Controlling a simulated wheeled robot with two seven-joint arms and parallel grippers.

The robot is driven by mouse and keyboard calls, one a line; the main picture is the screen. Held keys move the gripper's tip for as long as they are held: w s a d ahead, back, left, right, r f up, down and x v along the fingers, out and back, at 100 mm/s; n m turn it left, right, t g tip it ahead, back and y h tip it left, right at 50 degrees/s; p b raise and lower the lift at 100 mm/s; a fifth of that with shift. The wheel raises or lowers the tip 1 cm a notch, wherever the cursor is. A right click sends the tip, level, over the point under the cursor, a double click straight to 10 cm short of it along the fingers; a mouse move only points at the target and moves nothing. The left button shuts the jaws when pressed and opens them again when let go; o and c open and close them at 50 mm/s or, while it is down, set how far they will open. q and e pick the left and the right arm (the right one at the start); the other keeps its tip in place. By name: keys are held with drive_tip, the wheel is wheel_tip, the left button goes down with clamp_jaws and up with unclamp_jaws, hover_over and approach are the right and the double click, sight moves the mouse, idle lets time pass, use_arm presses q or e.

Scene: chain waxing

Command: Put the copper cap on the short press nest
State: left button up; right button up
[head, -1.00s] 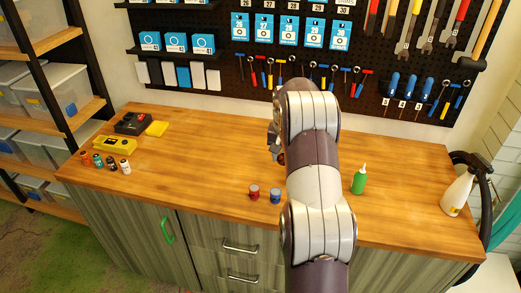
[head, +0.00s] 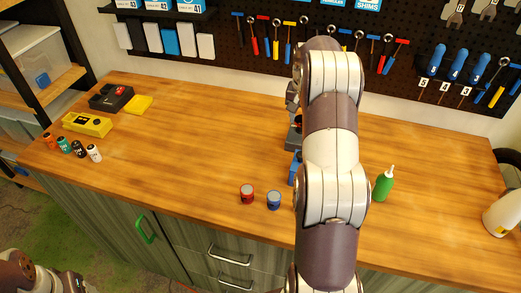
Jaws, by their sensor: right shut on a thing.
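My right arm runs up the middle of the head view. Its gripper (head: 292,100) is mostly hidden behind the arm, over the back of the bench. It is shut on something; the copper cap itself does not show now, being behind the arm. A dark grey object (head: 294,133) and a blue piece (head: 293,170) show at the arm's left edge. They may be parts of the press nests, but too much is covered to tell which is short. Part of my left arm is at the lower left corner; its fingers cannot be made out.
A red pot (head: 247,194) and a blue pot (head: 274,200) stand near the front edge. A green bottle (head: 383,185) is right of my arm, a white bottle (head: 503,214) at the far right. Small bottles (head: 79,149) and a yellow box (head: 87,124) are at left. The left-centre is clear.

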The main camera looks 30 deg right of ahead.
drive_tip(key=shift+w+a+f+b, duration=0.2)
drive_tip(key=shift+a+f+b, duration=0.05)
drive_tip(key=shift+a+f, duration=0.25)
drive_tip(key=shift+w+a+f+b, duration=0.15)
drive_tip(key=shift+a+f+b, duration=0.1)
drive_tip(key=shift+a+f, duration=0.25)
drive_tip(key=a+p, duration=0.2)
drive_tip(key=p, duration=0.1)
hover_over(265, 155)
drive_tip(key=f, duration=0.5)
drive_tip(key=shift+s+a, duration=0.15)
drive_tip(key=shift+a, duration=0.15)
wheel_tip(265, 155, down, 4)
drive_tip(key=shift+r+p, duration=0.1)
drive_tip(key=shift+p, duration=0.5)
drive_tip(key=shift+d+f, duration=0.1)
drive_tip(key=shift+f, duration=0.1)
drive_tip(key=shift+f, duration=0.1)
drive_tip(key=o, duration=1.1)
